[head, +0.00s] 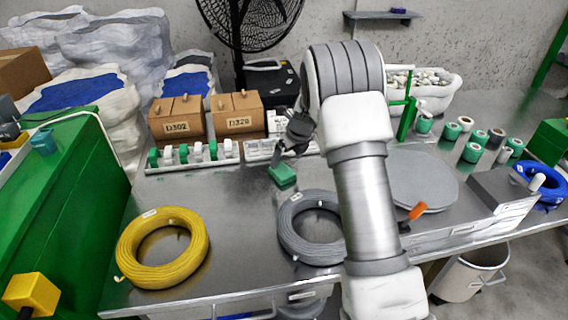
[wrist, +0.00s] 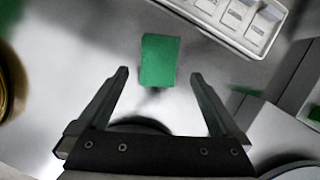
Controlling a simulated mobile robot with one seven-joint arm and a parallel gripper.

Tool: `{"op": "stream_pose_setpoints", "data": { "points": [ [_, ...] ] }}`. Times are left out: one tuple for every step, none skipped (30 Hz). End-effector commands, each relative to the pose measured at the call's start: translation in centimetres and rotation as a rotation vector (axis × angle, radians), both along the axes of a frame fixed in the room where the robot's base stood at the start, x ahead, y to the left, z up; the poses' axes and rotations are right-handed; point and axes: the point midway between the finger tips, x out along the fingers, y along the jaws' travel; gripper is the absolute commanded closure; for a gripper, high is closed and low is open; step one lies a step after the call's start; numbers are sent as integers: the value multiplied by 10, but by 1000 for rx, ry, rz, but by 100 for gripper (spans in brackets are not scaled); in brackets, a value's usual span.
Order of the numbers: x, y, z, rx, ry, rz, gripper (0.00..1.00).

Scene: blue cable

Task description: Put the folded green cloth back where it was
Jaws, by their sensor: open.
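The folded green cloth (head: 283,176) is a small green block shape on the metal table, behind the grey cable coil in the head view. In the wrist view the cloth (wrist: 160,60) lies just past the fingertips, roughly centred between them. My gripper (head: 290,155) is above and close to the cloth in the head view, partly hidden by my own arm. In the wrist view my gripper (wrist: 160,75) has its two fingers wide apart with nothing between them. I cannot tell the exact height over the cloth.
A yellow cable coil (head: 163,248) and a grey coil (head: 294,236) lie at the front. The table left of the cloth is clear. A round grey disc stack (head: 428,190) lies right of my arm.

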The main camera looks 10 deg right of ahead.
Motion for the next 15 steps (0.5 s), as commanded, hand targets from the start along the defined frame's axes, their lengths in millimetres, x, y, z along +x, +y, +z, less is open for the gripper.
{"op": "stream_pose_setpoints", "data": {
  "points": [
    [-4,-1,14,0,-1,0,0],
    [-6,-2,19,0,-1,0,0],
    [-8,-3,26,0,-1,0,0],
    [-10,-4,30,0,-2,0,0],
    [-12,-5,34,0,-1,0,0],
    [-14,-6,38,0,0,0,0],
    [-15,-6,41,0,0,0,0],
    [-16,-7,44,0,0,0,0],
    [-17,-7,47,0,0,1,0],
    [-18,-7,48,-1,0,2,0],
    [-19,-7,51,-2,-2,6,0],
    [-21,-7,55,-6,-5,21,0],
    [-23,-7,59,-11,-9,36,0],
    [-26,-6,65,-20,-16,60,0],
    [-31,-5,74,-34,-26,103,0]
  ]
}}
